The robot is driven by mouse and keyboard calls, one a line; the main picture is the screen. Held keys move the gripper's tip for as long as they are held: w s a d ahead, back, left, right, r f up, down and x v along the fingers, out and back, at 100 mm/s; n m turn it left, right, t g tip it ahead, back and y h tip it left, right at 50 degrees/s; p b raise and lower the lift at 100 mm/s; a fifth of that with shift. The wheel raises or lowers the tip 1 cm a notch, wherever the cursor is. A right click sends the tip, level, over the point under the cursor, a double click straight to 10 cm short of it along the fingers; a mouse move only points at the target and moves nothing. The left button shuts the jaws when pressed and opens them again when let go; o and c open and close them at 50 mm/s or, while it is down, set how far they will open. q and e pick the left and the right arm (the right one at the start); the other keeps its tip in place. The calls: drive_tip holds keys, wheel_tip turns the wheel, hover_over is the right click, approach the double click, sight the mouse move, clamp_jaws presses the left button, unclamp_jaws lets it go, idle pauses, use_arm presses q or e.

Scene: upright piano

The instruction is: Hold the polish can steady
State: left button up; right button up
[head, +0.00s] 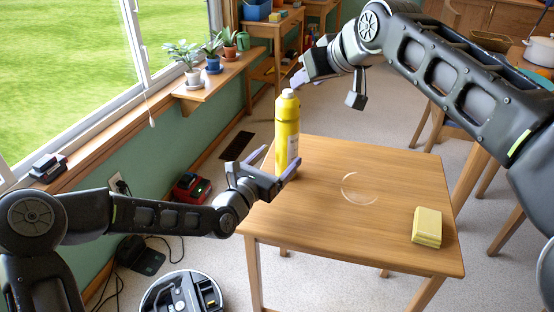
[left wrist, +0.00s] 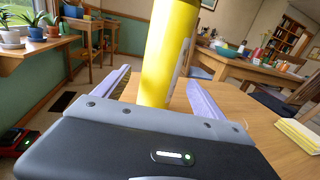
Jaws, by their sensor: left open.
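The polish can (head: 287,135) is a tall yellow cylinder with a pale cap, upright at the far left corner of the wooden table (head: 330,240). My left gripper (head: 278,163) is open low around the can, one finger on each side. In the left wrist view, the yellow can (left wrist: 168,55) stands between the spread fingers (left wrist: 160,92), with a visible gap at the left finger; contact at the right finger cannot be told. My right gripper (head: 298,79) is just above and right of the can's cap, apparently clear of it; its jaw opening cannot be made out.
A pale ring mark (head: 359,188) is on the tabletop, which is otherwise clear. Potted plants (head: 190,62) stand on a sill shelf at left. A robot vacuum (head: 181,294) is on the floor.

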sight(292, 144)
use_arm(q)
drive_tip(key=x, duration=0.7)
drive_tip(key=shift+w+d+f, duration=0.1)
drive_tip(key=shift+w+d, duration=0.1)
drive_tip(key=shift+w, duration=0.1)
drive_tip(key=shift+c, duration=0.4)
clamp_jaws()
use_arm(e)
drive_tip(key=shift+c, duration=0.5)
clamp_jaws()
idle(1.4)
